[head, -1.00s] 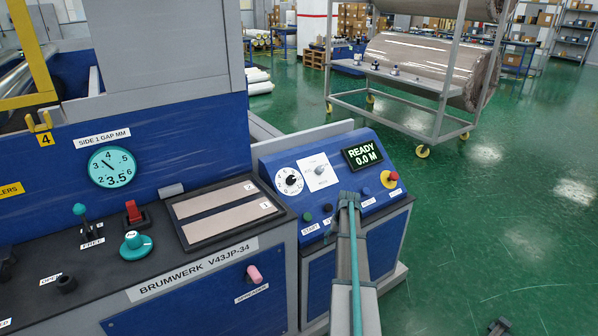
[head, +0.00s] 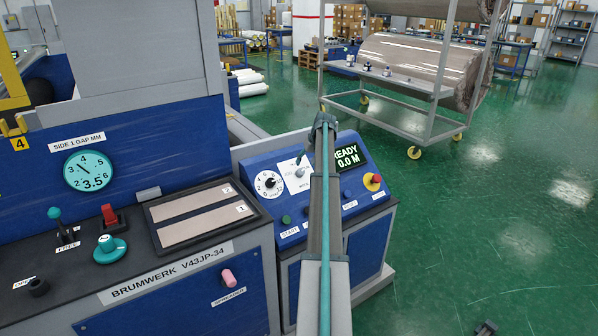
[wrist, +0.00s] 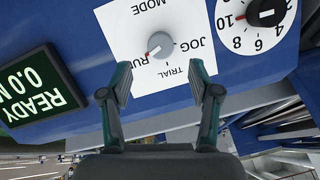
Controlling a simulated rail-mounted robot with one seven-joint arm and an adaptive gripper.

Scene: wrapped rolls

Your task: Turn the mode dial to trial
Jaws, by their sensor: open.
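The mode dial (wrist: 160,46) is a grey round knob on a white plate (wrist: 125,25) marked MODE, RUN, TRIAL and JOG. In the wrist view, where the lettering is upside down, its red mark points to the lower left, toward RUN. In the head view the dial (head: 299,172) shows small, just left of my arm. My gripper (wrist: 160,82) is open and empty. Its fingertips lie on either side of the dial in the wrist picture, slightly below it, and appear apart from it. In the head view my gripper (head: 323,122) is seen from behind at the panel's upper edge.
A numbered white dial with a black knob (wrist: 266,12) is beside the mode plate. The READY 0.0 M display (wrist: 40,88) is on the other side. A green start button (head: 286,219) and a red stop button (head: 376,178) are on the same sloped panel.

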